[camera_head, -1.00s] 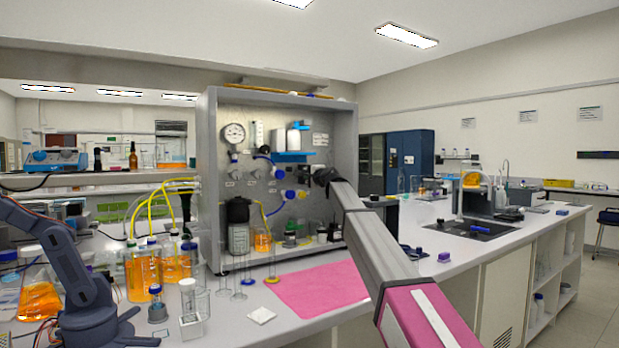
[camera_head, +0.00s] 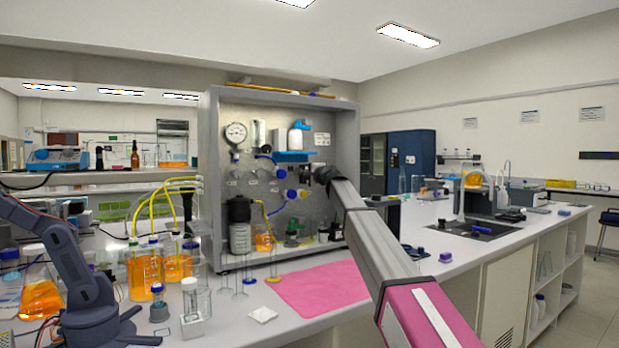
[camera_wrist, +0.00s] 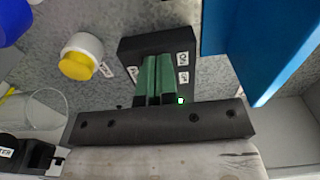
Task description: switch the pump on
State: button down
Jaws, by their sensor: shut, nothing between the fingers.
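My gripper (camera_wrist: 155,82) has its two green fingers closed together with nothing between them. In the wrist view the fingertips lie over a black switch box (camera_wrist: 130,50) on the grey panel. Small white labels show on the box, too turned to read surely, and a small green light (camera_wrist: 181,100) glows by the fingers. The fingers hide the middle of the box, so I cannot tell the switch's position or whether they touch it. In the head view my gripper (camera_head: 324,174) is at the panel's right side. A black canister, possibly the pump (camera_head: 239,211), stands at the panel's lower left.
A white knob with a yellow face (camera_wrist: 80,58) is left of the box, and a blue bracket (camera_wrist: 258,45) is close on the right. The rig's grey frame (camera_head: 348,135) borders my arm. A pink mat (camera_head: 318,290) lies clear in front; glassware crowds the bench's left.

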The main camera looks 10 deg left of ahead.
jog(key=v, duration=1.3)
jog(key=shift+d+f, duration=0.3)
jog(key=shift+d, duration=0.15)
